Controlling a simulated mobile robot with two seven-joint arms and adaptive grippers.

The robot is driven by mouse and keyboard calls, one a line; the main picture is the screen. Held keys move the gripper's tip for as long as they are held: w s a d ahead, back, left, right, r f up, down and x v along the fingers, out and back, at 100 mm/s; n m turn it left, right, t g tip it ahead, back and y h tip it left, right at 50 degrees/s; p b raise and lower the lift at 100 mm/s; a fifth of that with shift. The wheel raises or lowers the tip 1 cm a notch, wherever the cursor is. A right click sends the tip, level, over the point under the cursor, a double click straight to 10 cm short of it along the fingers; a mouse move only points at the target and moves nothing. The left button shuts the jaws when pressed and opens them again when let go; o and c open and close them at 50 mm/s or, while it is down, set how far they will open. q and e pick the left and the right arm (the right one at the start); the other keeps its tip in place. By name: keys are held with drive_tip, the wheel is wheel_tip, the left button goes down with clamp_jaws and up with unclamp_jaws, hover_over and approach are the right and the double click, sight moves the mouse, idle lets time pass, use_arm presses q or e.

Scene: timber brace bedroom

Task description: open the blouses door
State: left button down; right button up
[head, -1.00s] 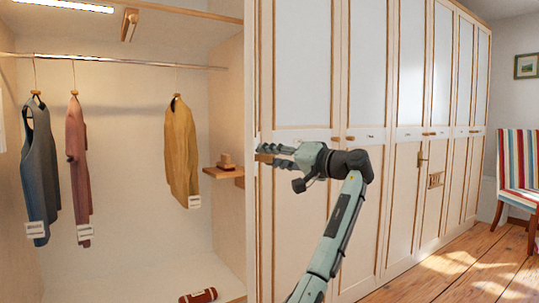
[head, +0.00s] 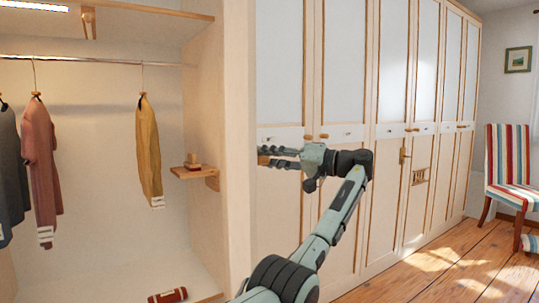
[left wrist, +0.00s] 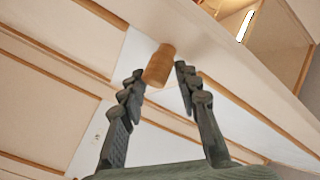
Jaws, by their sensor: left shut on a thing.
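My left gripper (head: 285,157) is in front of the leftmost of the closed wardrobe doors (head: 280,215), its fingers pointing left. The doors carry small white labels, too small to read, so I cannot tell which one says blouses. My right gripper is not in view.
An open wardrobe section at left holds hanging clothes, including a yellow garment (head: 149,150), a small shelf (head: 195,172) and a dark red roll (head: 167,296). A cream upright edge (head: 238,130) stands beside my gripper. A striped chair (head: 507,165) is at far right; the wooden floor before the doors is clear.

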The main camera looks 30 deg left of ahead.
use_arm(q)
drive_tip(key=shift+w+f, duration=0.15)
drive_tip(key=shift+f, duration=0.55)
drive_tip(key=c, duration=1.3)
unclamp_jaws()
drive_tip(key=shift+c, duration=0.2)
drive_tip(key=shift+a+f, duration=0.1)
drive_tip(key=shift+f, duration=0.05)
drive_tip(key=d, duration=0.4)
drive_tip(key=w+d, duration=0.1)
drive_tip(key=d, duration=0.3)
drive_tip(key=w+d+r, duration=0.1)
drive_tip(key=d, duration=0.3)
drive_tip(key=shift+a, duration=0.1)
